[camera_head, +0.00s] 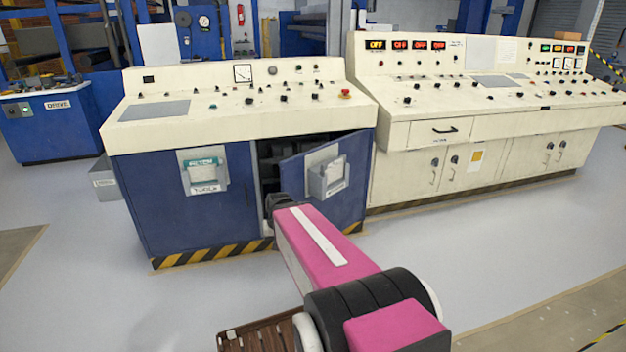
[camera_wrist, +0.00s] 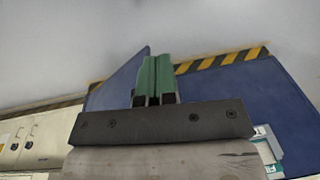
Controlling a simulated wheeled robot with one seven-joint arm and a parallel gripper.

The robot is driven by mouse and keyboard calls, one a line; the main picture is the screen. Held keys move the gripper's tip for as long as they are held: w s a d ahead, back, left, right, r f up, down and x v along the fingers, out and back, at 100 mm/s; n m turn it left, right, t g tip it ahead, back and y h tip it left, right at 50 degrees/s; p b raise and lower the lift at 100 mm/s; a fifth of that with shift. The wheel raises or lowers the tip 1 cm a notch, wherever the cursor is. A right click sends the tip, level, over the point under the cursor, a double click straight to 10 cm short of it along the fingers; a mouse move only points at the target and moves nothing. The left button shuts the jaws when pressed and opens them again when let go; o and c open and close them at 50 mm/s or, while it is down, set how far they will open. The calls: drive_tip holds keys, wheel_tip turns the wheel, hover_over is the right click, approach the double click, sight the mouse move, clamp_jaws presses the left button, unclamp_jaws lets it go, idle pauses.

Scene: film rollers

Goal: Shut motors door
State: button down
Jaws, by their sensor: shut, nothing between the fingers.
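The blue cabinet has a right-hand door (camera_head: 350,190) that stands ajar, swung outward, with a pale holder and label on its front. A dark opening (camera_head: 267,165) shows between it and the shut left door (camera_head: 160,205). In the wrist view the ajar door (camera_wrist: 120,78) is a slanted blue panel left of my fingers. My gripper (camera_wrist: 155,78) has green fingers shut together, with nothing between them. In the head view my pink arm covers the fingers, near the opening and the ajar door's free edge. I cannot tell if they touch the door.
A cream control console (camera_head: 240,95) tops the cabinet. A second cream console (camera_head: 480,90) with drawers and doors stands to the right. A yellow-black striped plinth (camera_head: 205,253) runs along the cabinet's base. The grey floor (camera_head: 500,240) at front right is clear.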

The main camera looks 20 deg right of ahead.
drive_tip(key=w+d+r+m+t+y, duration=0.1)
drive_tip(key=w+d+r+m+t, duration=0.4)
drive_tip(key=w+d+r, duration=0.5)
drive_tip(key=w+d+r+m+t+y, duration=0.25)
drive_tip(key=w+d+r+m, duration=0.5)
drive_tip(key=d, duration=0.45)
approach(294, 177)
drive_tip(key=shift+n+h, duration=0.35)
drive_tip(key=x, duration=0.5)
drive_tip(key=shift+s+a+f, duration=0.1)
drive_tip(key=shift+a+f, duration=0.2)
drive_tip(key=shift+f, duration=0.1)
drive_tip(key=shift+w+a, duration=0.25)
drive_tip(key=shift+w, duration=0.25)
